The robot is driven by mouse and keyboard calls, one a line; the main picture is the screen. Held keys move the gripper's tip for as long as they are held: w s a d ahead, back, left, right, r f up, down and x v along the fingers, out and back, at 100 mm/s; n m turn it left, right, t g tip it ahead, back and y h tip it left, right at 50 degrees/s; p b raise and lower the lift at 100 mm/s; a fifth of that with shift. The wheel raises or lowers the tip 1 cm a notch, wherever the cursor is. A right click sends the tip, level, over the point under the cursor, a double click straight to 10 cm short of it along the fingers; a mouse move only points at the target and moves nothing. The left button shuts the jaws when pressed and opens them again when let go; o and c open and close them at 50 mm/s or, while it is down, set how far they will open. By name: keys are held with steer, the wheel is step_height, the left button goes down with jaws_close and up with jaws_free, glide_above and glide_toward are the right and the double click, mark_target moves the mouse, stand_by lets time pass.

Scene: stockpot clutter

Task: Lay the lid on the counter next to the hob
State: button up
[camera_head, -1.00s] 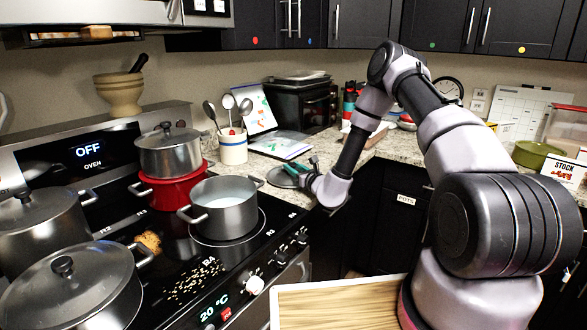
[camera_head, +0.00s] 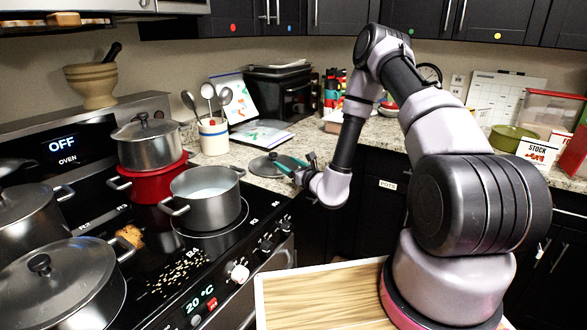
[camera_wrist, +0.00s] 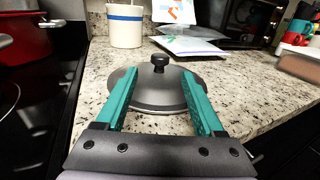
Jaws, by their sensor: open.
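The dark grey lid (camera_head: 262,168) with a black knob lies flat, knob up, on the speckled counter (camera_head: 240,153) just right of the hob. It also shows in the wrist view (camera_wrist: 155,92). My gripper (camera_head: 285,164) is open, and its green fingers are apart over the lid's near part in the wrist view (camera_wrist: 159,76). The knob stands just beyond and between the fingertips, and nothing is held. Whether the fingers touch the lid cannot be told. On the hob (camera_head: 222,240), an uncovered steel pot (camera_head: 205,205) holds pale liquid.
A utensil crock (camera_head: 214,138) and papers (camera_head: 260,134) stand behind the lid. A red pot (camera_head: 150,185) with a lidded steel pot (camera_head: 148,148) on it stands at the hob's back. More lidded pots are at left. Bare counter lies around the lid.

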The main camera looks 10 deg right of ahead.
steer(key=v, duration=0.4)
steer(key=a+r+n+g+y, duration=0.2)
steer(key=a+r+n+y, duration=0.25)
steer(key=r, duration=0.45)
steer(key=s+a+r+n+g+y, duration=0.2)
steer(key=s+a+r+n+g, duration=0.1)
steer(key=s+r+n+g, duration=0.4)
steer(key=s+a+r+n+g+y, duration=0.25)
steer(key=s+r+n+g, duration=0.25)
steer(key=s+r+n, duration=0.3)
steer(key=s+d+r+n+g+h, duration=0.1)
steer(key=s+d+r+n+h, duration=0.15)
steer(key=s, duration=0.25)
steer(key=s+d+r+n+g+h, duration=0.1)
steer(key=s+d+r+n+h, duration=0.1)
steer(key=s+h, duration=0.25)
steer(key=s+d+r+n+t+h, duration=0.1)
steer(key=s+d+r+t+h, duration=0.2)
steer(key=d, duration=0.4)
steer(key=s+d+r+n+t+h, duration=0.1)
steer(key=s+d+r+t+h, duration=0.2)
steer(key=d, duration=0.5)
steer(key=shift+r+n+t+h, duration=0.3)
steer(key=shift+r+t+h, duration=0.2)
steer(key=shift+h, duration=0.4)
steer(key=shift+d, duration=0.15)
